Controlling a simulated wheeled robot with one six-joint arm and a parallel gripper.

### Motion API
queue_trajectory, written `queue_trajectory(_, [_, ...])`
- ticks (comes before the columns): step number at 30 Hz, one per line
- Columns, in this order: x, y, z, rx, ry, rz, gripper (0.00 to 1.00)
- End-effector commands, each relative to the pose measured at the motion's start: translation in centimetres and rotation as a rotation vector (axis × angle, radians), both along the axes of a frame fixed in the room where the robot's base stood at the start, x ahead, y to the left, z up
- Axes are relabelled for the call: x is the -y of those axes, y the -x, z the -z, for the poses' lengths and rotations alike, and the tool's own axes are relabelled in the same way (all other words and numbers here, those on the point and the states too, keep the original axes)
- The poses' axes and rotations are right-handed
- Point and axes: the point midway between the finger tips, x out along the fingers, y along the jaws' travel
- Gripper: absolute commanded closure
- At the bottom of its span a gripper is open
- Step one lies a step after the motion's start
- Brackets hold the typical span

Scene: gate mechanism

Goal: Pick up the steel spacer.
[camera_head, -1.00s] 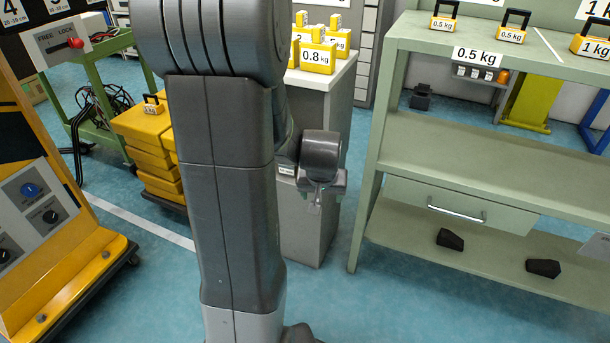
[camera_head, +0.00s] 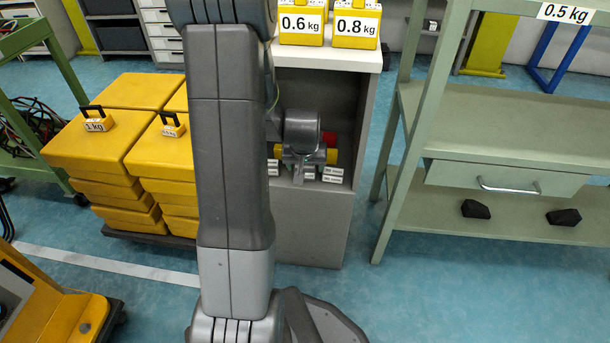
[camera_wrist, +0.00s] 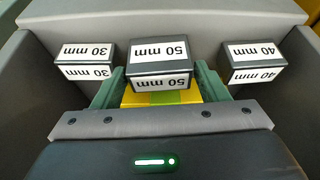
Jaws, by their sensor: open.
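In the wrist view three dark grey blocks with white labels stand in a row: 30 mm (camera_wrist: 86,60) at left, 50 mm (camera_wrist: 161,62) in the middle, 40 mm (camera_wrist: 254,62) at right. The labels appear upside down. None is marked as steel, so I cannot tell which is the steel spacer. My gripper (camera_wrist: 160,84) is open, its green fingers to the left and right of the 50 mm block; contact is not clear. A yellow and green surface shows below that block. In the head view my gripper (camera_head: 299,172) is at the cabinet's open niche, partly hidden.
The grey cabinet (camera_head: 317,235) has a niche with red and yellow parts and small labels. Yellow weights (camera_head: 355,24) stand on top. Stacked yellow boxes (camera_head: 95,150) are left, a green shelf unit (camera_head: 500,150) right. Grey side walls flank the blocks in the wrist view.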

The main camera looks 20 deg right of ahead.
Motion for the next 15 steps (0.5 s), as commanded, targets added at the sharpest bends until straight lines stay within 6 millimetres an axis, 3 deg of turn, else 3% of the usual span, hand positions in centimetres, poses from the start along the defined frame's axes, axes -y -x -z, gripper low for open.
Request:
queue_trajectory(8, [0.14, -0.28, 0.6, 0.001, 0.001, -0.001, 0.33])
queue_trajectory(15, [0.13, -0.26, 0.59, 0.0, 0.0, -0.001, 0.8])
